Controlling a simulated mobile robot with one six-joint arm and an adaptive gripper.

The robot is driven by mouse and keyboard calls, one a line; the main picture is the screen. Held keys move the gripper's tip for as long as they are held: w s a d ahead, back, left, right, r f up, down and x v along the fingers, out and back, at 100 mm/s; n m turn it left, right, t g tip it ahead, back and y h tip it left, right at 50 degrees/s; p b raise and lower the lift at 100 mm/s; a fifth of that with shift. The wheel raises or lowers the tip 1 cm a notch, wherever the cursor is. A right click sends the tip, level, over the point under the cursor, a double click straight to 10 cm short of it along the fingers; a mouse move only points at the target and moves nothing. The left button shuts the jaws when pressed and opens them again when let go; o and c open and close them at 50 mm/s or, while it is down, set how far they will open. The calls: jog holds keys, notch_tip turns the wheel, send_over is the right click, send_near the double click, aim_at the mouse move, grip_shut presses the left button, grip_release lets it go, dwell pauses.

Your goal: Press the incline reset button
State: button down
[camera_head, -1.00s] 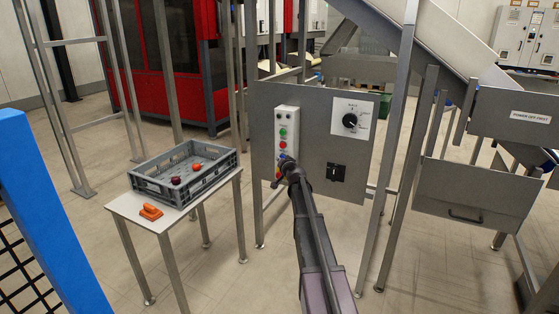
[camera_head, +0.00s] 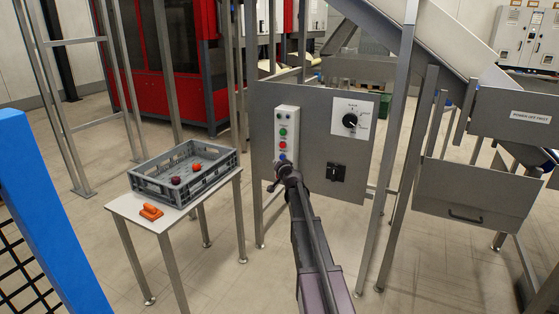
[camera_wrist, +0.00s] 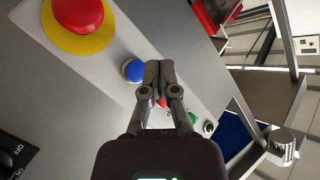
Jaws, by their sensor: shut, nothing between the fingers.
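A pale button box (camera_head: 294,117) is mounted on the grey panel. It carries a green button (camera_head: 283,132), a red button (camera_head: 283,146) and a blue button (camera_head: 282,157); the labels are too small to read, so I cannot tell which is the incline reset. In the wrist view the blue button (camera_wrist: 132,72) is just left of my gripper (camera_wrist: 158,68), whose fingers are shut and empty. A large red emergency button on a yellow ring (camera_wrist: 84,38) is at upper left there. The fingers partly hide the red button (camera_wrist: 162,103). My arm covers the box's lower end in the head view.
A black rotary dial (camera_head: 350,120) and a black switch (camera_head: 335,172) are on the same grey panel (camera_head: 313,150). A grey crate (camera_head: 150,186) with two red round items stands on a small table (camera_head: 122,207) at left, beside an orange object (camera_head: 150,212).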

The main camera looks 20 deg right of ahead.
jog(key=shift+s+a, duration=0.9)
jog(key=shift+a, duration=0.25)
